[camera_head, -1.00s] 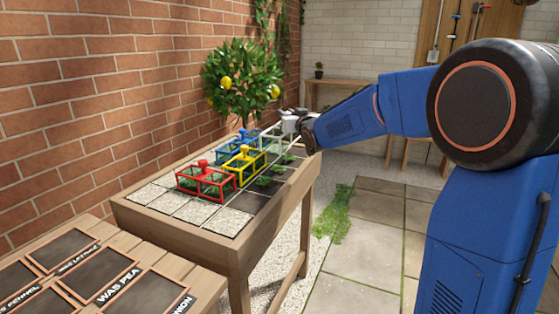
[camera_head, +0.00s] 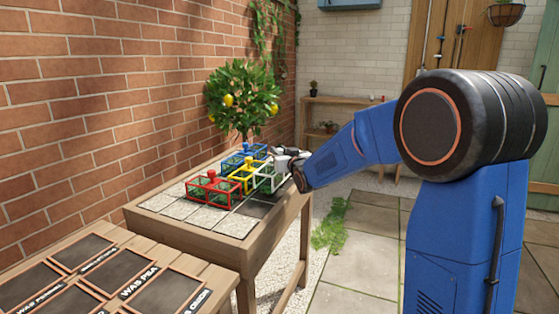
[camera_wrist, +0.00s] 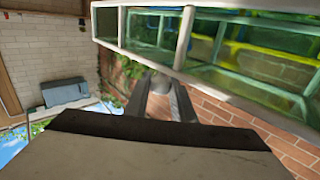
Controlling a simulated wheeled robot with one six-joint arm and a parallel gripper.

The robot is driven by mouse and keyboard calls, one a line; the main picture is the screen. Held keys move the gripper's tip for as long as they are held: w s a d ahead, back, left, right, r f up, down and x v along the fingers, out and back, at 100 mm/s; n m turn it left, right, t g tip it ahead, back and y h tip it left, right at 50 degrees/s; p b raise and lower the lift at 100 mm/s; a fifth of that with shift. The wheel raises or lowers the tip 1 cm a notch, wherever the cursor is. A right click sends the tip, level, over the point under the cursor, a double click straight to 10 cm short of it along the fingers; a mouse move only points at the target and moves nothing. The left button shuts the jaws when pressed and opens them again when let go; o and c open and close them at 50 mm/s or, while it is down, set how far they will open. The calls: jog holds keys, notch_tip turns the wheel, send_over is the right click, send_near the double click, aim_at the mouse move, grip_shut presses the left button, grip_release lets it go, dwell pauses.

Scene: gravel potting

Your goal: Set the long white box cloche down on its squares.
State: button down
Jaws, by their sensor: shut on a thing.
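The long white box cloche (camera_head: 265,184) is at the right side of the raised bed, beside the yellow cloche (camera_head: 241,174). My gripper (camera_head: 283,163) is shut on the white cloche's knob at its top. In the wrist view my gripper (camera_wrist: 161,98) shows two dark fingers around the pale knob, and the white frame (camera_wrist: 235,97) with greenish clear panes fills the upper right. I cannot tell whether its lower edge touches the bed. The squares under it are mostly hidden.
A red cloche (camera_head: 213,190) and a blue cloche (camera_head: 243,153) stand close by on the bed (camera_head: 190,234). Pale gravel squares (camera_head: 179,208) lie bare at the front left. A lemon tree (camera_head: 240,95) rises behind. A slatted table with labelled slates (camera_head: 115,268) stands at lower left.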

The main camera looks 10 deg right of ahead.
jog(key=shift+f, duration=1.45)
jog(key=shift+f, duration=0.1)
jog(key=c, duration=1.5)
grip_release()
jog(key=s+d+f+g+h, duration=0.1)
jog(key=s+f+g, duration=0.3)
jog(key=s, duration=1.5)
jog(key=s+d+f+m+g+h, duration=0.1)
jog(key=s+d+f+g, duration=0.2)
jog(key=s, duration=1.5)
jog(key=s+d+f+g, duration=0.3)
jog(key=s+f+g, duration=0.2)
jog(key=s, duration=1.4)
jog(key=shift+s+m+g+h, duration=0.35)
jog(key=shift+m+g+h, duration=0.05)
jog(key=shift+g, duration=0.1)
